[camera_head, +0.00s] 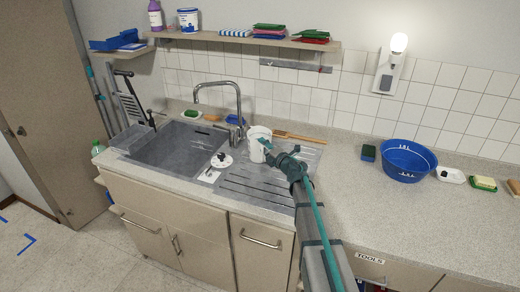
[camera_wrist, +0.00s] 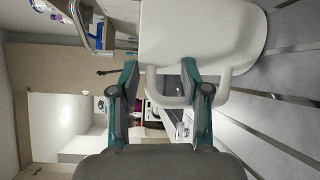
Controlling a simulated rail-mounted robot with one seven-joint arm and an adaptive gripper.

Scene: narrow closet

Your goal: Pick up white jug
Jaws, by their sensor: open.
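The white jug (camera_head: 257,142) stands upright on the ribbed drainboard just right of the sink. My gripper (camera_head: 271,152) is at the jug's right side, at the handle. In the wrist view the jug's body (camera_wrist: 200,35) fills the upper middle, turned sideways, with its handle (camera_wrist: 174,101) toward me. My gripper (camera_wrist: 158,72) is open there, with its two fingers spread on either side of the near part of the handle. I cannot tell whether either finger touches it. Part of the handle is hidden behind the right finger.
The grey sink (camera_head: 175,149) and its tall tap (camera_head: 238,100) are left of the jug. A wooden brush (camera_head: 300,137) lies behind it. A blue basin (camera_head: 407,160) stands farther right. The counter between basin and drainboard is mostly clear. A shelf (camera_head: 240,38) hangs above.

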